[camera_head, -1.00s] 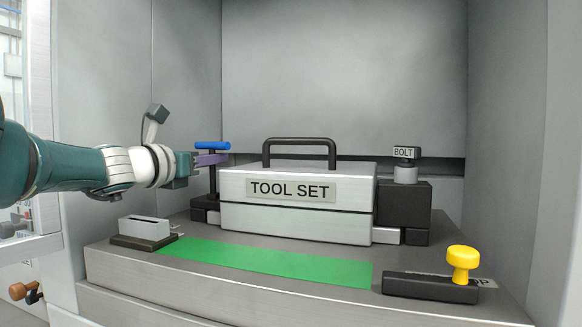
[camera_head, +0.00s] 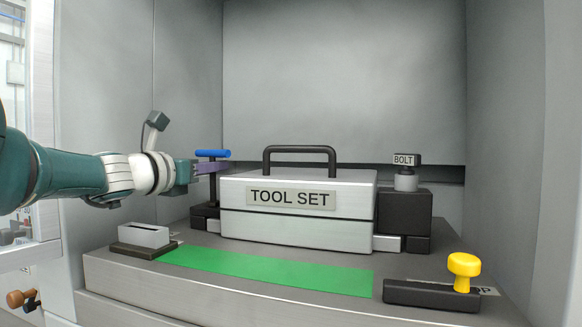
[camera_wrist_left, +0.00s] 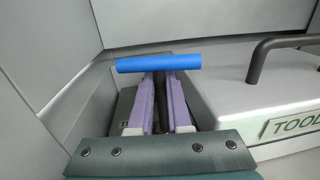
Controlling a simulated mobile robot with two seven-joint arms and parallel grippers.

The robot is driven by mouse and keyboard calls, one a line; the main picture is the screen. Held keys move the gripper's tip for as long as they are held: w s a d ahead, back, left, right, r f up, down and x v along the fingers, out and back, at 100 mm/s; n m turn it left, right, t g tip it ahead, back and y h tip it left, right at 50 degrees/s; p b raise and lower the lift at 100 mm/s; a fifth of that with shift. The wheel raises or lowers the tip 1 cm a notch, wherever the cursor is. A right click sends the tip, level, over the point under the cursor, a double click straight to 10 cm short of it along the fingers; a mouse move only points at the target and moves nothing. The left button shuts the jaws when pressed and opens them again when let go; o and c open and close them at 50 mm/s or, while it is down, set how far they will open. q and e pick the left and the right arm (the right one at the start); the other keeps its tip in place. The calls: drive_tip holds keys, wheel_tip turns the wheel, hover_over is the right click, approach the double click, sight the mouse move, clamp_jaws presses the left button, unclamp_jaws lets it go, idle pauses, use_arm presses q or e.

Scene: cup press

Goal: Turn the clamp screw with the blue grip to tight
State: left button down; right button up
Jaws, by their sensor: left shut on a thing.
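The clamp screw's blue grip (camera_head: 212,154) is a horizontal bar on top of a dark upright shaft, left of the tool set box. It also shows in the left wrist view (camera_wrist_left: 158,64), lying crosswise beyond the fingers. My left gripper (camera_head: 210,167) reaches in from the left, just below the bar. In the left wrist view its purple fingers (camera_wrist_left: 160,100) are shut on the dark shaft under the blue grip. The lower clamp (camera_head: 205,213) is a dark block beside the box and partly hidden. My right gripper is not in view.
The silver tool set box (camera_head: 295,223) with a black handle stands right of the clamp. A dark block with a BOLT label (camera_head: 404,160) is at its right. A green strip (camera_head: 270,272), a slotted block (camera_head: 143,237) and a yellow knob (camera_head: 464,266) lie in front.

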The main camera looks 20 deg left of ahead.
use_arm(q)
drive_tip(key=shift+d+r, duration=0.1)
drive_tip(key=shift+r, duration=0.35)
drive_tip(key=c, duration=1.2)
unclamp_jaws()
drive_tip(key=o, duration=0.3)
drive_tip(key=shift+w+f, duration=0.1)
drive_tip(key=shift+f, duration=0.05)
drive_tip(key=shift+o, duration=0.2)
drive_tip(key=shift+f, duration=0.1)
drive_tip(key=s+a+p, duration=0.1)
drive_tip(key=s+p, duration=0.9)
drive_tip(key=p, duration=0.6)
drive_tip(key=shift+p, duration=0.35)
drive_tip(key=shift+f, duration=0.1)
